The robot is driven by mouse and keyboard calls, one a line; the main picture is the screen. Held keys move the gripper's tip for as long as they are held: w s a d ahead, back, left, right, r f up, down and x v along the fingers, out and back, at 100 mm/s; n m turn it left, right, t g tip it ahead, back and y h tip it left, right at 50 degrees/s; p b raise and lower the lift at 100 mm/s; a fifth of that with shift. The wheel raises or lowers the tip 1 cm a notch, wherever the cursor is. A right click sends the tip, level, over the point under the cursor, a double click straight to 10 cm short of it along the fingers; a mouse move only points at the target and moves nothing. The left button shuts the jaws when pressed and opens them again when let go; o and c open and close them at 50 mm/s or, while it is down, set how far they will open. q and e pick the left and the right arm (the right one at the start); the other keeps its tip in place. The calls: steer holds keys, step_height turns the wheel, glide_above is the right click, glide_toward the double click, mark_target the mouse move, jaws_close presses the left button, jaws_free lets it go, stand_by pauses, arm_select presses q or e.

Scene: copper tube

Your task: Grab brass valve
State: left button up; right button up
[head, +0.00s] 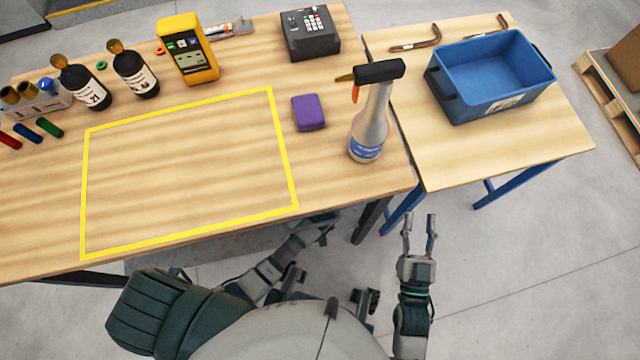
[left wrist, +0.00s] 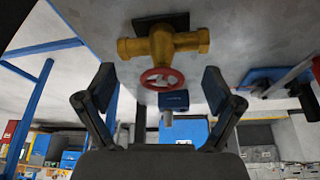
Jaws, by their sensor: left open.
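A brass valve (left wrist: 162,43) with a red round handwheel (left wrist: 161,79) shows at the top middle of the left wrist view, on a dark base. I do not see it in the head view. My left gripper (left wrist: 159,90) is open, its two dark fingers to either side below the valve. The valve body lies beyond the fingertips and nothing is gripped. In the head view my left arm reaches under the table's front edge, and its gripper is hard to make out. My right gripper (head: 419,220) is open and empty in front of the gap between the tables.
The wooden table (head: 190,150) carries a spray bottle (head: 371,120), purple block (head: 308,112), dark bottles and a yellow meter (head: 188,50). The right table (head: 470,150) holds a blue bin (head: 490,80) and bent copper tubes (head: 416,44). Blue bars (left wrist: 40,110) stand left in the wrist view.

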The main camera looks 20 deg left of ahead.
arm_select(q)
steer(key=w, duration=0.1)
steer(key=w+a+b, duration=0.1)
steer(key=w+a, duration=0.1)
steer(key=shift+w+a+f, duration=0.1)
steer(key=shift+w+f, duration=0.15)
steer(key=shift+f, duration=0.05)
steer(key=shift+b+x, duration=0.9)
steer(key=shift+x, duration=0.25)
steer(key=shift+d, duration=0.25)
steer(key=shift+a, duration=0.2)
steer(key=c, duration=1.1)
jaws_close()
arm_select(e)
steer(key=s+r+m+t, duration=0.1)
steer(key=s+r+t, duration=0.2)
steer(key=r+t, duration=0.2)
steer(key=shift+s+r+t+y, duration=0.3)
steer(key=shift+s+t, duration=0.1)
